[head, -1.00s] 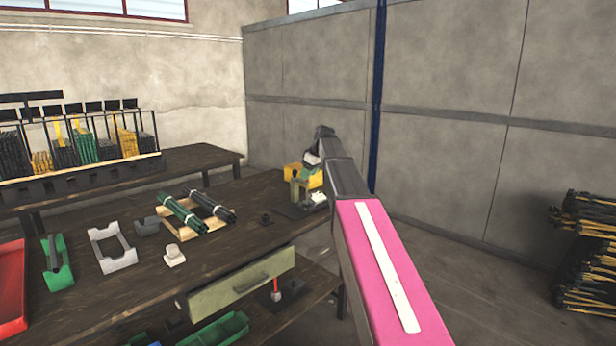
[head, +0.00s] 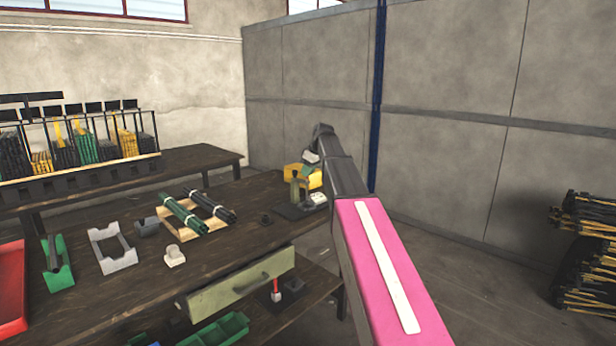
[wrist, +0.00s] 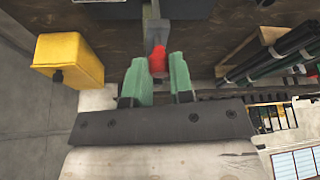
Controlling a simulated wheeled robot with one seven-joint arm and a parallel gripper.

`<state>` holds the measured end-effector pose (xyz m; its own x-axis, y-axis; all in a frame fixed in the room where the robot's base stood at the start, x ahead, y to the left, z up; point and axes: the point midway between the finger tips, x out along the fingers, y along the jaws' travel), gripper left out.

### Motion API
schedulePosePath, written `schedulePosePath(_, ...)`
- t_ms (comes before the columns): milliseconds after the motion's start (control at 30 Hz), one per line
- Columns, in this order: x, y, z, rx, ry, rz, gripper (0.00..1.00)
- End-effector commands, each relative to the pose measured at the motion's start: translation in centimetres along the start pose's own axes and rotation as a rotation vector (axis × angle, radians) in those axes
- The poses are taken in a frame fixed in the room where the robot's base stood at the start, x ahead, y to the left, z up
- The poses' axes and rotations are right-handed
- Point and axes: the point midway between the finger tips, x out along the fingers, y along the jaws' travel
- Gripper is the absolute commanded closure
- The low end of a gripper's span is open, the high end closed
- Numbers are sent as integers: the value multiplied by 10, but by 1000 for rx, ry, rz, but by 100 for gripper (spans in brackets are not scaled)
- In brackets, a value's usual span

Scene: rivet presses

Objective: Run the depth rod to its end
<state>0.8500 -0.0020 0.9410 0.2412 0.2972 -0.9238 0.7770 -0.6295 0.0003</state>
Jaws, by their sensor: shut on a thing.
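In the wrist view my gripper (wrist: 157,70) has its green fingers shut on a red piece (wrist: 158,64). The red piece looks like the end of the depth rod, but its full length is hidden. A grey bar (wrist: 153,28) lies just beyond the red piece. In the head view a small olive-green press (head: 297,190) stands on a dark base at the right end of the bench. My arm hides my gripper and the rod there.
A wooden rack (head: 186,228) with dark and green rod bundles stands to the left on the bench (head: 232,225).

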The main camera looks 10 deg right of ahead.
Motion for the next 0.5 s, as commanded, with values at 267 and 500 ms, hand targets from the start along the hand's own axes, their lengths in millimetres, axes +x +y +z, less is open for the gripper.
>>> schedulePosePath(267,-12,0,-5,0,2,1,100)
schedulePosePath(500,-11,0,-5,0,2,0,52)
